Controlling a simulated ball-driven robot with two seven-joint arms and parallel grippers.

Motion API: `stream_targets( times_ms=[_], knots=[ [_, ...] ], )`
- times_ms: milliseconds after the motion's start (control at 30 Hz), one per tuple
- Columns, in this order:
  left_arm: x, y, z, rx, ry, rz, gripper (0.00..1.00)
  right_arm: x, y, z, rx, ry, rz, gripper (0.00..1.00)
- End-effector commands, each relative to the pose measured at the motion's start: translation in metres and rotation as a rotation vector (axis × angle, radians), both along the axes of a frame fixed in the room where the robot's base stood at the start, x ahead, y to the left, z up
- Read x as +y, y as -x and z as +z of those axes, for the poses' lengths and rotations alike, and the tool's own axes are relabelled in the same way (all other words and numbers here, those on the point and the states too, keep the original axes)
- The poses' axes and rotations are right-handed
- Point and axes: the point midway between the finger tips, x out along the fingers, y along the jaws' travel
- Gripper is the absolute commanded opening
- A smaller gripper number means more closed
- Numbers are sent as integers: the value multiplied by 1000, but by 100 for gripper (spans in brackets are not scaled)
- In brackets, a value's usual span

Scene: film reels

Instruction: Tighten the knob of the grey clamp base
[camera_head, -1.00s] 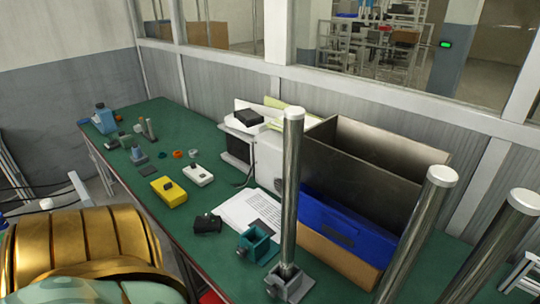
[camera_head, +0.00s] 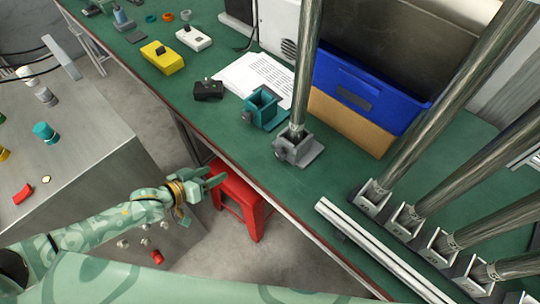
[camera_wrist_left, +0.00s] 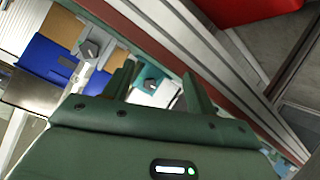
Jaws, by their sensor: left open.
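The grey clamp base (camera_head: 299,152) stands on the green table (camera_head: 215,130) near its front edge, with a tall metal post (camera_head: 306,70) upright in it. Its knob (camera_head: 281,146) shows as a small grey part on its left side. In the left wrist view the grey clamp base (camera_wrist_left: 92,47) is at the upper left. My left gripper (camera_head: 210,182) is open and empty, off the table's front edge, left of and apart from the clamp base. Its two fingers (camera_wrist_left: 158,88) also show in the left wrist view. My right gripper is not in view.
A teal clamp (camera_head: 263,108) stands left of the grey one. More posts in bases (camera_head: 408,222) stand to the right, near a metal rail (camera_head: 375,250). A blue bin (camera_head: 365,85) is behind. A red stool (camera_head: 243,200) is below the table edge.

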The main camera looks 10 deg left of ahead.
Motion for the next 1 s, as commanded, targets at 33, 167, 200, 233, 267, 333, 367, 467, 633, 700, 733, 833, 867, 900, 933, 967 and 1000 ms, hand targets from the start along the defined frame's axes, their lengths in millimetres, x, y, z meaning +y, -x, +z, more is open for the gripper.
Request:
stream_targets(
  times_ms=[33,167,200,233,267,333,367,467,633,700,733,833,867,900,933,967,1000],
  knots=[
    [-14,1,14,3,89,-51,57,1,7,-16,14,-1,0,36],
    [-41,18,58,67,283,-130,57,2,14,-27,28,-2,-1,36],
    [-45,23,65,85,317,-143,57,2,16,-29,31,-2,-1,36],
    [-49,25,69,96,337,-151,57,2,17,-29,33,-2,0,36],
    [-51,27,72,103,350,-155,57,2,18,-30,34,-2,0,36],
    [-57,26,75,112,368,-160,57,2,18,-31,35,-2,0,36],
    [-60,24,74,113,370,-160,57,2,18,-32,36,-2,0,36],
    [-74,13,69,112,371,-160,57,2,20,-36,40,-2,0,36],
    [-107,-13,55,111,370,-160,57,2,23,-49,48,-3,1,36],
    [-120,-24,50,110,368,-160,57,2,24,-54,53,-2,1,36],
    [-126,-28,47,111,368,-161,57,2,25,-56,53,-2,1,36],
    [-144,-42,41,111,366,-160,57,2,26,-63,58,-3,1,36],
    [-148,-46,39,110,365,-160,57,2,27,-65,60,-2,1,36],
    [-154,-50,38,111,365,-161,57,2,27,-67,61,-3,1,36],
    [-157,-53,37,111,365,-160,57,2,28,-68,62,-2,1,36],
    [-160,-56,35,111,364,-159,57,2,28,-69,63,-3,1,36],
    [-165,-58,34,111,365,-160,57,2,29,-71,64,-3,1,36]
  ],
)
